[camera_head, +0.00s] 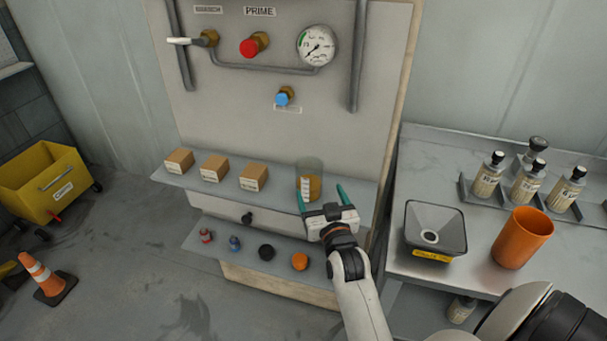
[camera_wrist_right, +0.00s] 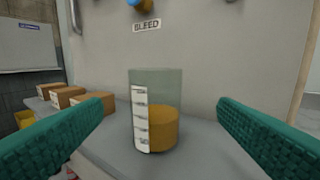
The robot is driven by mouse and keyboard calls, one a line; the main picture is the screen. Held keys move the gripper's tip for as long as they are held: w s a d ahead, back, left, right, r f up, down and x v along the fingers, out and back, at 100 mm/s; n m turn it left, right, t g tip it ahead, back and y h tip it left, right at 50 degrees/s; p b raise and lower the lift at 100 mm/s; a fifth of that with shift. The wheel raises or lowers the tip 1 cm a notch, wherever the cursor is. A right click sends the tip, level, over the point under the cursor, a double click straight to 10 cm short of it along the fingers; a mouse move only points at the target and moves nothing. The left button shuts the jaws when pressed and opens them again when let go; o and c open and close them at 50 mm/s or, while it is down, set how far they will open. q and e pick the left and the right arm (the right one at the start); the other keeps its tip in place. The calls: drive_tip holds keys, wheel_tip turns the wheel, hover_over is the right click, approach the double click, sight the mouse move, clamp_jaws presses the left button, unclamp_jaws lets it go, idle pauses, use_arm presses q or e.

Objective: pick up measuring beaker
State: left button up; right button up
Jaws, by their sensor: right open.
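The measuring beaker (camera_head: 309,178) is a clear cylinder with a white scale and amber contents. It stands upright at the right end of the upper shelf. In the right wrist view the beaker (camera_wrist_right: 156,110) is centred ahead, between and beyond the fingers. My right gripper (camera_head: 321,198) is open, with its green fingertips in front of the beaker. The fingers show on both sides in the right wrist view (camera_wrist_right: 160,135), with wide gaps to the beaker. My left gripper is not in view.
Several cardboard boxes (camera_head: 214,168) stand left of the beaker on the upper shelf (camera_head: 285,184). The panel with valves and a gauge (camera_head: 316,46) rises behind.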

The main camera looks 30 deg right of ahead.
sight(314, 179)
drive_tip(key=x, duration=0.4)
drive_tip(key=shift+w+p, duration=0.1)
drive_tip(key=shift+p, duration=0.2)
drive_tip(key=shift+w+r, duration=0.2)
drive_tip(key=shift+w, duration=0.25)
drive_tip(key=p+x, duration=0.1)
drive_tip(key=x, duration=0.3)
drive_tip(key=shift+w+r+p, duration=0.1)
drive_tip(key=shift+w+p, duration=0.2)
drive_tip(key=shift+w, duration=0.1)
drive_tip(key=shift+s, duration=0.1)
drive_tip(key=shift+c, duration=1.2)
drive_tip(key=c, duration=0.8)
